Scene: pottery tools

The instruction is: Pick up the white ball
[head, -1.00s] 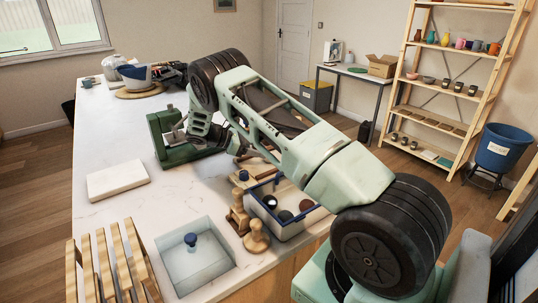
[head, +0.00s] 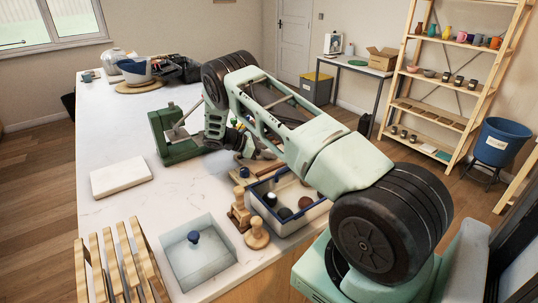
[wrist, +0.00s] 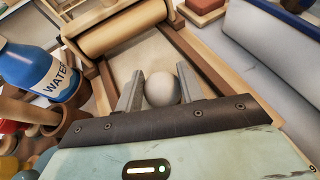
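The white ball (wrist: 162,88) shows in the wrist view between the two grey fingers of my gripper (wrist: 160,90). The fingers are close against its sides, and the gap between them is about as wide as the ball. Just beyond it lies a cream surface (wrist: 143,55) in a wooden frame with a rolling pin (wrist: 112,27) across it. I cannot tell whether the ball touches that surface. In the head view my gripper is partly hidden behind my arm, near the middle of the table, and I cannot make out the ball.
A blue water bottle (wrist: 40,70) and a wooden holder stand left of my gripper. The white bin (head: 290,222) with a blue rim is on the counter (head: 110,220), with wooden tools (head: 256,235) beside it. A green device (head: 172,140) stands farther left.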

